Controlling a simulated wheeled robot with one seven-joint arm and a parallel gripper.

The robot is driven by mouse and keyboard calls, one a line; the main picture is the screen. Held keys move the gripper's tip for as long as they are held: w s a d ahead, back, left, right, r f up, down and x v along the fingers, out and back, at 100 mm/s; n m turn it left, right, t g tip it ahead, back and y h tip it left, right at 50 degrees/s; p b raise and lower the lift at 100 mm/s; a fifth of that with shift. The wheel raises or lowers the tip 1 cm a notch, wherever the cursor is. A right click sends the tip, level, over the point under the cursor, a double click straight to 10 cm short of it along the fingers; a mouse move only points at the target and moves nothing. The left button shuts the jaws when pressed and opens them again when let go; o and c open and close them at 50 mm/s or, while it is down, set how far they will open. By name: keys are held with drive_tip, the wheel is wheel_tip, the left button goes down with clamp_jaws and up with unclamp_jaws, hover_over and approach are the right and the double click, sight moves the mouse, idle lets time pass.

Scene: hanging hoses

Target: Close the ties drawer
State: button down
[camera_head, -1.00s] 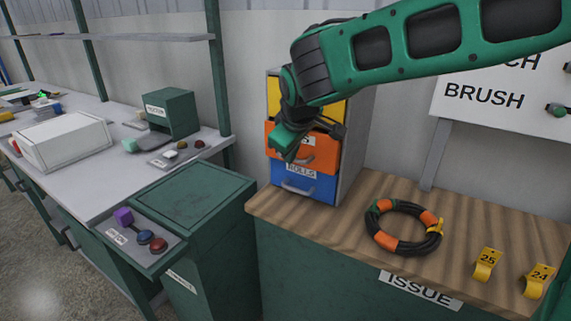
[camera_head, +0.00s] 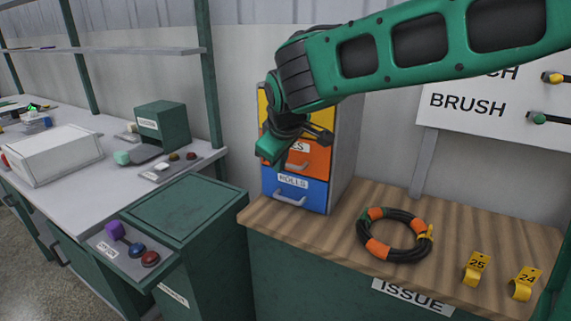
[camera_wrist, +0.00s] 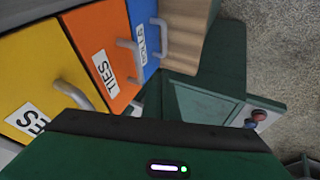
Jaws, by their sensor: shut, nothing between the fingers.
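The small drawer cabinet (camera_head: 345,140) stands at the back left of the wooden counter. Its orange ties drawer (camera_head: 312,163) is the middle one, and its front looks about level with the blue rolls drawer (camera_head: 300,193) below. In the wrist view the TIES label and grey handle of the orange drawer (camera_wrist: 98,48) show, beside the yellow drawer (camera_wrist: 35,70). My gripper (camera_head: 268,152) is shut and empty, in front of the cabinet's upper left, covering part of the yellow and orange fronts. I cannot tell whether it touches the orange front.
A coiled black and orange hose (camera_head: 394,236) lies on the wooden counter (camera_head: 330,232), with yellow number tags (camera_head: 475,268) at its right. A green cabinet (camera_head: 190,210) stands left of the counter. A grey bench (camera_head: 85,185) holds a white box (camera_head: 55,155).

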drive_tip(key=v, duration=0.8)
drive_tip(key=s+d+f+m+g+h, duration=0.1)
drive_tip(key=s+d+f+m, duration=0.2)
drive_tip(key=d, duration=0.6)
drive_tip(key=s+d+f+m+g+h, duration=0.1)
drive_tip(key=s+d+f+m, duration=0.2)
drive_tip(key=d, duration=0.6)
drive_tip(key=s+d+f+m+g, duration=0.1)
drive_tip(key=s+d+f+m, duration=0.2)
drive_tip(key=d, duration=0.7)
drive_tip(key=s+d+f+m+g, duration=0.1)
drive_tip(key=s+d+f+m, duration=0.2)
drive_tip(key=s, duration=0.7)
drive_tip(key=s+d+f+m+g+y, duration=0.1)
drive_tip(key=s+d+f+m, duration=0.3)
drive_tip(key=s, duration=0.6)
drive_tip(key=shift+s+d+f+m+g+y, duration=0.25)
drive_tip(key=shift+s+d+m+g+y, duration=0.1)
drive_tip(key=shift+d+g, duration=0.35)
drive_tip(key=shift+w+a, duration=0.1)
drive_tip(key=shift+w, duration=0.05)
drive_tip(key=shift+w+f, duration=0.25)
drive_tip(key=shift+w, duration=0.25)
